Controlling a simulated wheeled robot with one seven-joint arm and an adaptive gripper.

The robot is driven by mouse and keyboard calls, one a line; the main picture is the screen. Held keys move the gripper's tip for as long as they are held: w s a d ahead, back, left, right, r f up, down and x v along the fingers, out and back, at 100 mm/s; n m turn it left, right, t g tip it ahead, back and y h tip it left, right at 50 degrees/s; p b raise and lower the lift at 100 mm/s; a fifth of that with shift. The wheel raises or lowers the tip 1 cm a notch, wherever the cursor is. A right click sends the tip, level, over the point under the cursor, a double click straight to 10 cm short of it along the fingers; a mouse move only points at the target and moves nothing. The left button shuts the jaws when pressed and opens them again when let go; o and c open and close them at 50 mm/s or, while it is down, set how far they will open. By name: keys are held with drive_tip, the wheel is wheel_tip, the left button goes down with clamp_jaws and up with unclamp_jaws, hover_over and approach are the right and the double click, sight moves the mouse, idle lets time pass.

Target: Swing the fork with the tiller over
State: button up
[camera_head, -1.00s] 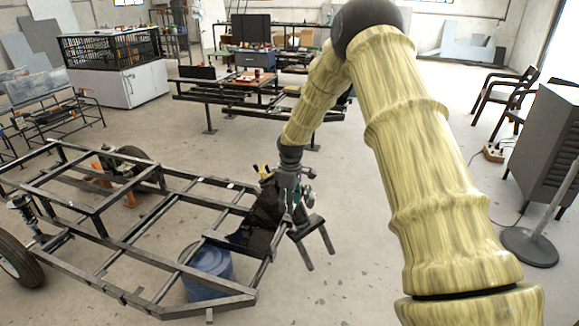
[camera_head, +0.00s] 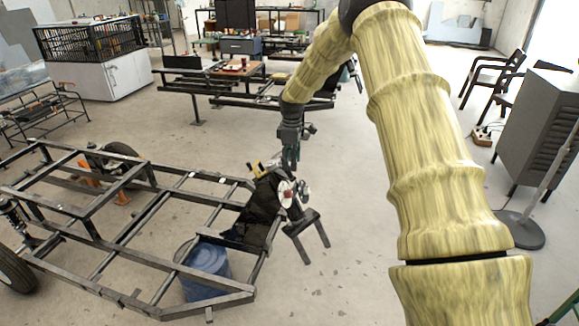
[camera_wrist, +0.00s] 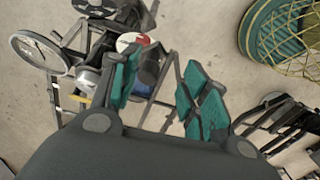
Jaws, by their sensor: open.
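The dark two-pronged fork (camera_head: 308,238) stands at the near right end of the black tube frame, its prongs spread and pointing down. A round red and white part (camera_head: 287,195) sits just above it; a red and white disc (camera_wrist: 132,40) also shows in the wrist view. I cannot make out the tiller clearly among the dark parts there. My gripper (camera_head: 290,166) hangs just above this cluster, pointing down. In the wrist view, its teal fingers (camera_wrist: 158,72) are spread with nothing held between them. Whether a finger touches anything is unclear.
The black tube frame (camera_head: 150,232) fills the lower left, with a blue drum (camera_head: 207,268) under its near end. A workbench (camera_head: 232,72) stands behind. A grey cabinet (camera_head: 535,128) and chairs (camera_head: 492,72) are at right. Floor right of the fork is clear.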

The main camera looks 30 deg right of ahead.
sight(289, 178)
drive_tip(key=w+f, duration=0.1)
drive_tip(key=f, duration=0.2)
drive_tip(key=w+f, duration=0.1)
drive_tip(key=f, duration=0.1)
drive_tip(key=shift+w+a+f+p, duration=0.2)
drive_tip(key=shift+w+p, duration=0.1)
drive_tip(key=shift+p, duration=0.05)
drive_tip(key=shift+s+r, duration=0.4)
drive_tip(key=shift+s, duration=0.35)
drive_tip(key=shift+w+f, duration=0.35)
drive_tip(key=shift+f, duration=0.05)
drive_tip(key=shift+c, duration=1.3)
drive_tip(key=shift+w+f, duration=0.1)
drive_tip(key=shift+w, duration=0.05)
drive_tip(key=c, duration=0.3)
clamp_jaws()
